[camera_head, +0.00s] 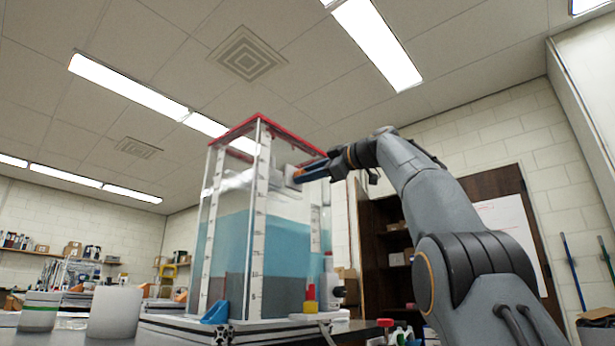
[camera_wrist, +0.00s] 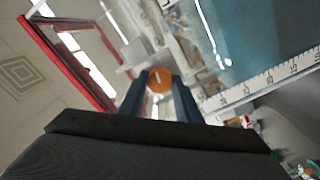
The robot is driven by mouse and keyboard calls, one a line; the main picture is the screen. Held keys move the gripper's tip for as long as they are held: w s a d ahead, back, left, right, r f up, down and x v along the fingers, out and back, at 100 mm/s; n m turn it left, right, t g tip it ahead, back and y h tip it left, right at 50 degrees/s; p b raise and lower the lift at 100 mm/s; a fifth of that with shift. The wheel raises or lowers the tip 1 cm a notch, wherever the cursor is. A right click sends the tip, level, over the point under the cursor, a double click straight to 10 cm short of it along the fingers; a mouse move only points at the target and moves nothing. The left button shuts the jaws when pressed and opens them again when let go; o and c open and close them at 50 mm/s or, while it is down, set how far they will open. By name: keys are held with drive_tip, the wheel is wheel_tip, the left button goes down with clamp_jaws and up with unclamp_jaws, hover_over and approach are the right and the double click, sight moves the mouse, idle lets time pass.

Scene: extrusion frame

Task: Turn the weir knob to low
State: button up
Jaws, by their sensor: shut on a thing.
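The weir knob (camera_wrist: 159,80) is a round orange disc with a pale mark on its face. In the wrist view it sits between the tips of my gripper (camera_wrist: 160,92), whose two dark blue fingers close on it from both sides. The pale mark runs slantwise, but I cannot read a setting. In the head view my gripper (camera_head: 312,171) reaches the upper right side of a clear tank (camera_head: 281,240) with a red rim and blue water.
A scale strip (camera_head: 259,220) runs up the tank's corner. A white bottle-like part (camera_head: 328,285) with red and yellow pieces stands at the tank's lower right. A white cylinder (camera_head: 114,312) and a green-banded jar (camera_head: 40,311) stand at the left. Open air lies above the tank.

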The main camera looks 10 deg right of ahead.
drive_tip(key=shift+n, duration=1.1)
drive_tip(key=o, duration=1.1)
drive_tip(key=shift+c, duration=0.2)
drive_tip(key=b+v, duration=0.3)
drive_tip(key=v, duration=0.4)
drive_tip(key=shift+s+d+b, duration=0.25)
drive_tip(key=shift+s+b, duration=0.05)
